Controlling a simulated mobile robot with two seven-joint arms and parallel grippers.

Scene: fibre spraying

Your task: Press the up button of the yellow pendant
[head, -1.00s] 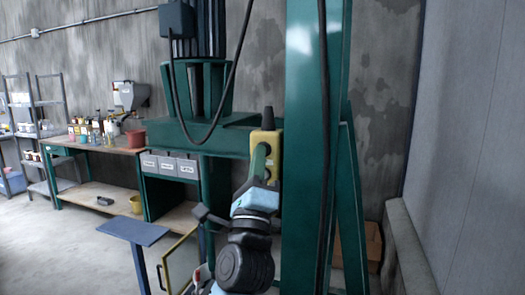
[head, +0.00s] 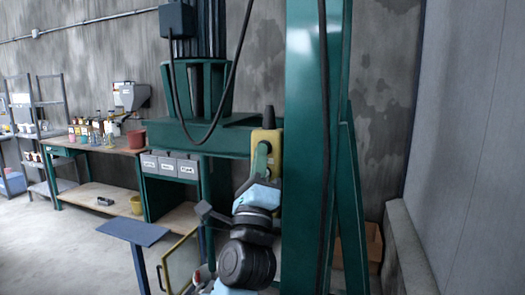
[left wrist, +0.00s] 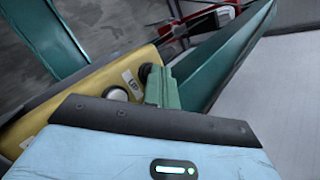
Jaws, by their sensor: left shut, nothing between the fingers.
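The yellow pendant (head: 276,142) hangs by the green column in the head view, with a black knob on top. My left gripper (head: 263,147) is in front of it and hides much of its face. In the left wrist view the pendant (left wrist: 70,100) lies slanted, with a pale round button (left wrist: 116,93), a small white label and a black button (left wrist: 146,73). The shut green fingers of my left gripper (left wrist: 158,76) are right beside the black button. I cannot tell whether they touch it, or read which button is up. My right gripper is out of view.
The green column (head: 305,150) stands just right of the pendant. A black cable (head: 222,100) hangs at its left. A blue-topped stand (head: 133,231) and a yellow frame are lower left. A workbench (head: 95,145) with bottles stands farther back.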

